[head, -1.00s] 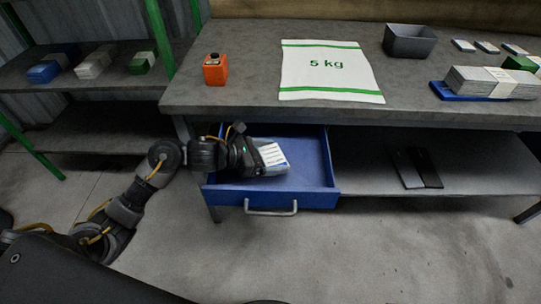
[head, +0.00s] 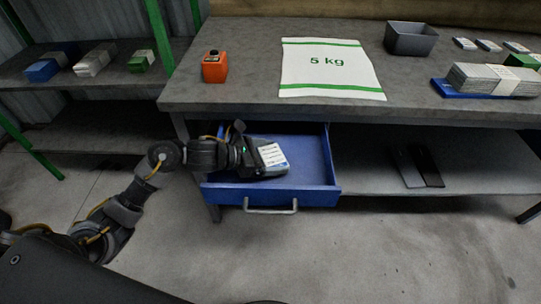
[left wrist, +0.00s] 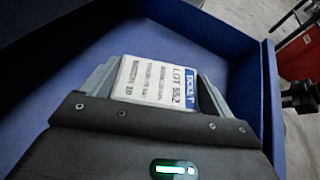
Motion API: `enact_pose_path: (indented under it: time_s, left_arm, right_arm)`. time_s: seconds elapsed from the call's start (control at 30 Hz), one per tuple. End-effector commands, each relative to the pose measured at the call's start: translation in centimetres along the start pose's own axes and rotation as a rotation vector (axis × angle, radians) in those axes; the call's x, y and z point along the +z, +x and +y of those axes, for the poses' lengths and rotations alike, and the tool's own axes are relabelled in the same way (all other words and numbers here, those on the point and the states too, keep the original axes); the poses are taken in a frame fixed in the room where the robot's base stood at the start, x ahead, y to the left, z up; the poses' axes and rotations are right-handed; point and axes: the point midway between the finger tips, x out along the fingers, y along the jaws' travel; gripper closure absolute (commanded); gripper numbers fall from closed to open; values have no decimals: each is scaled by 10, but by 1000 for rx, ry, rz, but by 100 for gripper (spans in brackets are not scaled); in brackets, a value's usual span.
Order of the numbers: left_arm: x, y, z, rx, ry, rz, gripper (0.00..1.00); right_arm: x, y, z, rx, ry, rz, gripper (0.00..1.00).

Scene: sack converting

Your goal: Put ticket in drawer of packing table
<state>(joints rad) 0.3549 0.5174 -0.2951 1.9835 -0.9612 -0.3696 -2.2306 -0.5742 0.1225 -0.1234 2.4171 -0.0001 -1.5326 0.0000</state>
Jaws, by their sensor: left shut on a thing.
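The ticket (head: 273,156) is a small white card with a blue strip and printed lines. It also shows in the left wrist view (left wrist: 150,82), where the words "TICKET" and "LOT 552" can be read. My left gripper (head: 262,158) is shut on the ticket and sits inside the open drawer area. The blue drawer (head: 313,165) of the packing table (head: 230,92) is pulled out, and its floor and walls also show in the left wrist view (left wrist: 75,62). I cannot tell whether the ticket touches the drawer floor. My right gripper is not in view.
On the tabletop are an orange device (head: 214,67), a white 5 kg sack (head: 328,72), a grey bin (head: 410,40) and a stack of sacks (head: 485,80). Dark flat pieces (head: 417,166) lie on the lower shelf. A side shelf (head: 110,78) stands at the left.

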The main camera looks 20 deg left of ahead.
Motion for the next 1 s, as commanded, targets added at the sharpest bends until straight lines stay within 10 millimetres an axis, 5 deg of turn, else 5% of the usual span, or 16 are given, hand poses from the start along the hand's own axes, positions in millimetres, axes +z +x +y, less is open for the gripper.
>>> enact_pose_path:
  time_s: [0.07,0.1,0.2,0.53,0.77,1.0]
  left_arm:
    - [0,0,0,0,0,-1,36]
    - [0,0,0,0,0,0,9]
    - [0,0,0,0,0,0,0]
    - [4,-2,0,0,0,0,0]
    - [16,-7,0,0,-2,0,0]
    - [10,-69,0,2,5,5,0]
  right_arm:
    - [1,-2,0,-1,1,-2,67]
    - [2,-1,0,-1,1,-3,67]
    - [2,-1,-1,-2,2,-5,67]
    - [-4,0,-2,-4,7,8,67]
    - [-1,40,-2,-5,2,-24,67]
    - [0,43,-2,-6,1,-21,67]
